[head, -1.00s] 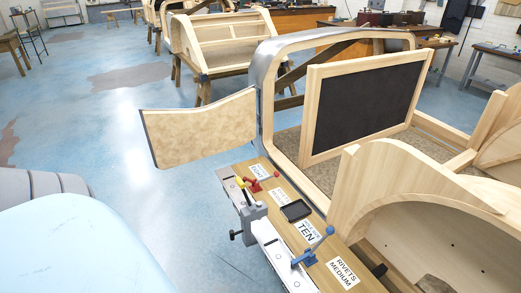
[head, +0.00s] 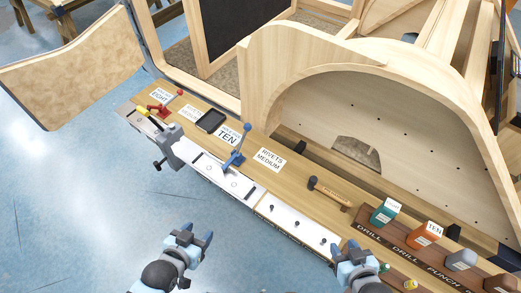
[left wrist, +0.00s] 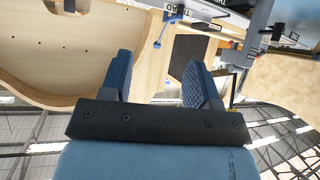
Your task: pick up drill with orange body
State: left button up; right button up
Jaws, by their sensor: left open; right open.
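The drill with the orange body (head: 424,234) stands in a wooden rack at the lower right of the head view, with a white label on top. A teal one (head: 384,214) stands to its left and a grey one (head: 461,260) to its right. My left gripper (head: 198,237) is open and empty, in front of the bench and well left of the drill. Its two spread blue fingers also show in the left wrist view (left wrist: 157,75). My right gripper (head: 346,246) is open near the bench's front edge, left of the orange drill and nearer to it than my left one.
The rack (head: 375,237) is marked DRILL and PUNCH. A hammer (head: 328,193), a blue-handled clamp (head: 234,158), a vise (head: 172,143) and a dark tray (head: 211,121) are on the bench. A curved wooden frame (head: 300,55) rises behind. Floor at left is clear.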

aim_at(427, 233)
jog(key=z, duration=1.65)
jog(key=i+l+u, duration=0.1)
jog(key=l, duration=0.15)
jog(key=l+u, duration=0.15)
jog(key=i+l, duration=0.05)
jog(key=l, duration=0.05)
